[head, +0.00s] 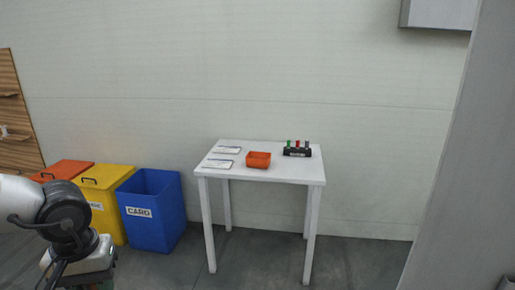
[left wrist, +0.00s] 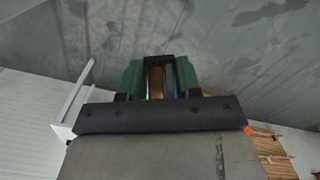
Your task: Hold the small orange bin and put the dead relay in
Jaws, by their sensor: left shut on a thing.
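The small orange bin (head: 258,160) stands upright on the white table (head: 285,175), near its front edge. My left gripper (head: 92,282) is at the bottom left of the head view, low and well apart from the table and bin. In the left wrist view its green fingers (left wrist: 160,78) are shut on a small brown and grey piece (left wrist: 156,84), which looks like the relay. The fingers and the black mount hide most of it. My right gripper is not in view.
A black rack (head: 297,152) with several coloured pieces stands at the table's back right. Two papers (head: 217,163) lie at its left. Blue (head: 150,212), yellow (head: 108,190) and orange (head: 68,168) waste bins stand left of it. Floor before the table is clear. A grey panel (head: 455,170) rises at right.

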